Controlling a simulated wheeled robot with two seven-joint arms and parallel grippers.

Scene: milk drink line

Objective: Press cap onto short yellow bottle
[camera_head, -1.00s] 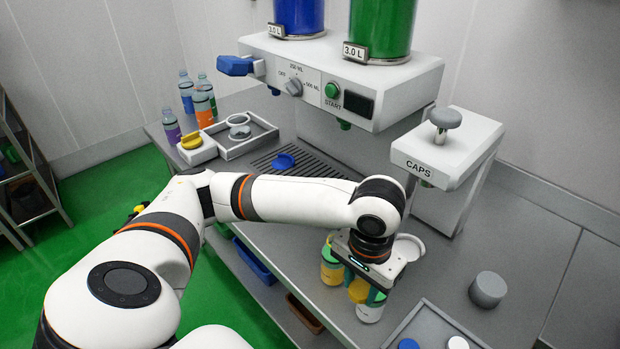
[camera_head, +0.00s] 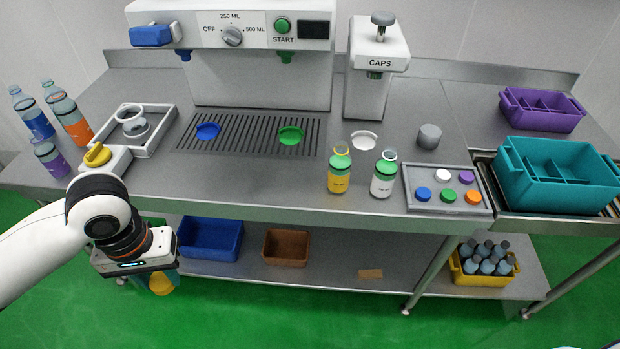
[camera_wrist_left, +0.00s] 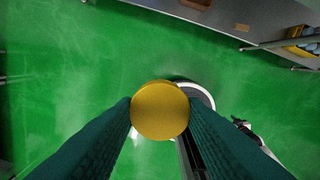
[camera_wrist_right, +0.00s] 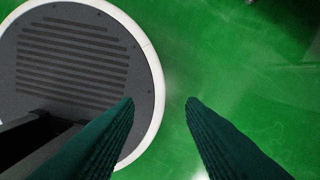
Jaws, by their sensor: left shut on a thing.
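The short yellow bottle (camera_head: 340,172) stands upright near the counter's front edge in the head view, with a green upper part; its mouth is too small to judge. My left gripper (camera_wrist_left: 160,112) is shut on a round yellow piece (camera_wrist_left: 160,110) that looks like a cap. In the head view this piece (camera_head: 162,284) hangs over the green floor, left of the blue bin and well away from the bottle. A tray of coloured caps (camera_head: 412,201) lies right of the bottles. My right gripper (camera_wrist_right: 160,102) is open and empty over the floor, outside the head view.
A white bottle (camera_head: 383,176) stands close right of the yellow one. A grey cylinder (camera_head: 429,137) and the CAPS dispenser (camera_head: 378,75) are behind. A yellow round piece (camera_head: 97,155) sits on a white block at the left. Teal (camera_head: 560,176) and purple crates (camera_head: 542,111) are right.

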